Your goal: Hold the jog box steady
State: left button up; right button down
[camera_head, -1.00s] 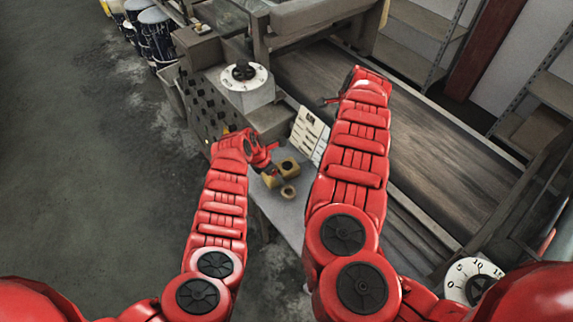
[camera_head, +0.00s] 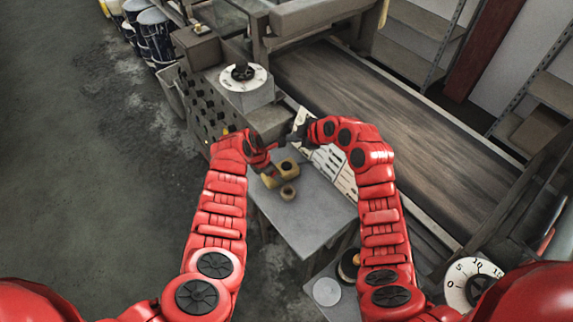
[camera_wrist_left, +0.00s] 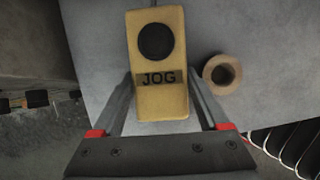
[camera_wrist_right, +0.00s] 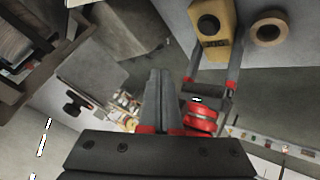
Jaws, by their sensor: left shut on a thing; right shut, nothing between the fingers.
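The yellow jog box (camera_head: 289,166), with a black round button and a JOG label, lies on the grey tabletop. In the left wrist view the jog box (camera_wrist_left: 158,55) sits between the fingers of my left gripper (camera_wrist_left: 162,100), which is shut on its sides. The head view shows my left gripper (camera_head: 272,170) partly covering the box. My right gripper (camera_head: 291,139) is shut and empty, a little beyond the left one. In the right wrist view its fingers (camera_wrist_right: 160,78) are together, apart from the jog box (camera_wrist_right: 212,38).
A tape roll (camera_head: 288,191) lies beside the box. A dial on a grey block (camera_head: 243,78) stands beyond the table. A white card panel (camera_head: 335,165) stands by the right arm, next to the conveyor (camera_head: 400,110). The front tabletop (camera_head: 305,215) is clear.

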aim_at(290, 166)
jog(key=shift+s+a+f+n, duration=0.15)
jog(key=shift+s+a+n, duration=0.2)
jog(key=shift+s+n, duration=0.25)
jog(key=shift+w+f, duration=0.1)
jog(key=shift+f, duration=4.3)
jog(key=shift+f, duration=0.15)
jog(key=shift+f, duration=0.25)
jog(key=shift+f, duration=0.4)
jog(key=shift+r, duration=0.8)
